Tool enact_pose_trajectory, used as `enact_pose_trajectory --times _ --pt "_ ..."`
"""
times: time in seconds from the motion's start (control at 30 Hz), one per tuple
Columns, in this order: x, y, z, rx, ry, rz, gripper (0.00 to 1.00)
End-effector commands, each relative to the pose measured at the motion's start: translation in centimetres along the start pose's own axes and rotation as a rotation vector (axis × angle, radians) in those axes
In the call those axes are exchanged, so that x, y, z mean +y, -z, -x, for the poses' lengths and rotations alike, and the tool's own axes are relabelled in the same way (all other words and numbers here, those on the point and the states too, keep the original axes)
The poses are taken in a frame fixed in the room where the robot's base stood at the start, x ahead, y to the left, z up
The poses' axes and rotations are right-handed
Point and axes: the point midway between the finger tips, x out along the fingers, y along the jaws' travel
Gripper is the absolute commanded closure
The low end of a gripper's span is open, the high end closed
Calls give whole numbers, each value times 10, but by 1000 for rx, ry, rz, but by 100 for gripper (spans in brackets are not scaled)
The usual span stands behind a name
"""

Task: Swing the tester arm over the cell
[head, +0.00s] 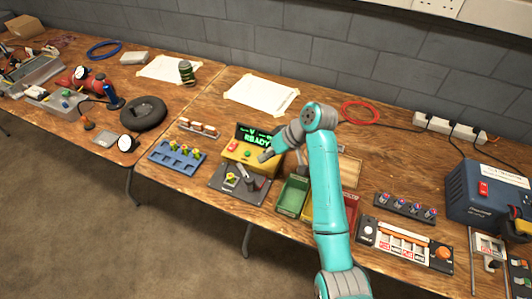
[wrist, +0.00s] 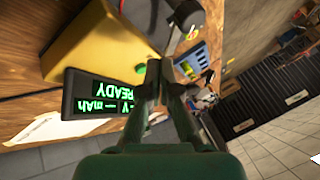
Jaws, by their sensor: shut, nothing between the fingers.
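The tester is a yellow box (head: 238,154) with a green-lit display (head: 255,136) reading READY. A dark base plate (head: 258,193) lies in front of it. On the plate are a small yellow-green cell (head: 231,179) and a dark tester arm (head: 244,173); whether the arm is over the cell I cannot tell. My gripper (head: 265,157) is at the right side of the yellow box, above the bench, and contact is unclear. In the wrist view my gripper (wrist: 153,72) has its fingers together and empty, with the yellow box (wrist: 90,45) and display (wrist: 98,97) beyond.
A blue rack (head: 177,157) with several cells is left of the plate. A green bin (head: 292,197) and a red bin (head: 350,204) stand to the right, partly behind my arm. A taped white sheet (head: 262,94) lies behind the tester. A switch panel (head: 405,247) is at front right.

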Motion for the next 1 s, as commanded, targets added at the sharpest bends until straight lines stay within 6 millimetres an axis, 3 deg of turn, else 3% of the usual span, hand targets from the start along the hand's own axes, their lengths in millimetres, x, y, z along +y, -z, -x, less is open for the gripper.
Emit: enact_pose_trajectory --times 0.2,0.4,1.0 --pt "-1 -1 -39 -3 2 0 100" --pt "0 0 -62 -1 1 0 100" --pt "0 0 -70 1 -1 -1 100"
